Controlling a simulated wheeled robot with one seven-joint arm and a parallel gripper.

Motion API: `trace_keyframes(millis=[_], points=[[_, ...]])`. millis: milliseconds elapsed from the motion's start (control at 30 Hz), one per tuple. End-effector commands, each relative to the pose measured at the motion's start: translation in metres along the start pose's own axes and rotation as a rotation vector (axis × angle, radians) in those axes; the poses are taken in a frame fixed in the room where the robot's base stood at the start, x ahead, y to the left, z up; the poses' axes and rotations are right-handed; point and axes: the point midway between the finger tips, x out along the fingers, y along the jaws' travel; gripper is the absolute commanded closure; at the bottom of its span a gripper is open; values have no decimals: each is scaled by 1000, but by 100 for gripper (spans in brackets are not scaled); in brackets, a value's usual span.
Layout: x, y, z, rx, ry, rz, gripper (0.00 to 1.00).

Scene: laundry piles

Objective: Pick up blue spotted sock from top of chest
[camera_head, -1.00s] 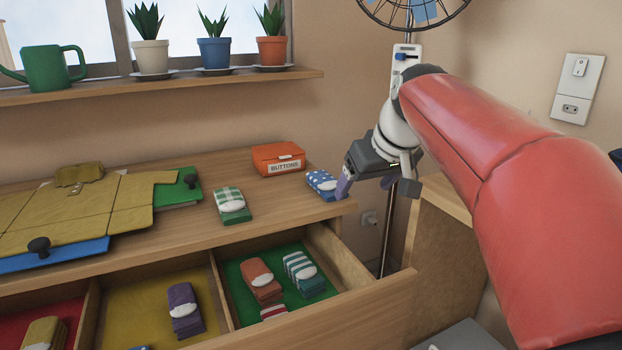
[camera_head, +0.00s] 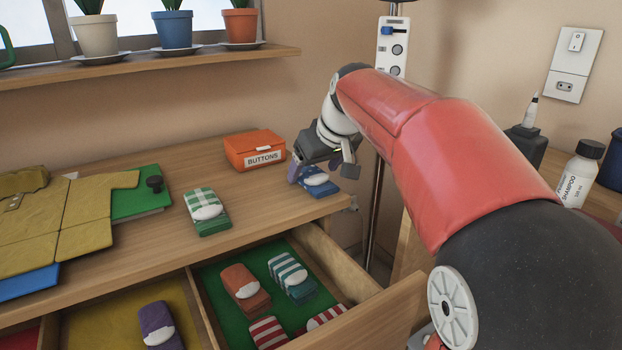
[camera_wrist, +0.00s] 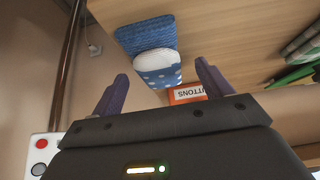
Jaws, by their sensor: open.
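The blue spotted sock bundle (camera_head: 317,183) lies folded on the right end of the wooden chest top (camera_head: 270,205). In the wrist view the sock (camera_wrist: 155,60) shows its blue ribbed part and its white-and-blue dotted part. My gripper (camera_head: 310,172) is at the sock from behind and above, partly hiding it in the head view. In the wrist view my gripper's (camera_wrist: 160,88) two purple fingers are apart, one on each side of the sock's near end, with nothing held between them.
An orange BUTTONS box (camera_head: 255,150) stands just left of the sock. A green checked sock bundle (camera_head: 206,211) lies further left. The open drawer (camera_head: 370,320) below holds several sock bundles. A metal pole (camera_head: 374,215) stands right of the chest.

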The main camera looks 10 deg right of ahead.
Motion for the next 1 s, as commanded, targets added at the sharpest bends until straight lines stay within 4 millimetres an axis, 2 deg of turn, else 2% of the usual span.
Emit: trace_keyframes(millis=[133, 367, 467, 733, 1000], points=[[15, 1, 0, 1, -1, 0, 22], [16, 1, 0, 1, 0, 0, 22], [16, 1, 0, 2, 0, 0, 32], [16, 1, 0, 2, 0, 0, 68], [13, 1, -2, 1, 1, 1, 70]])
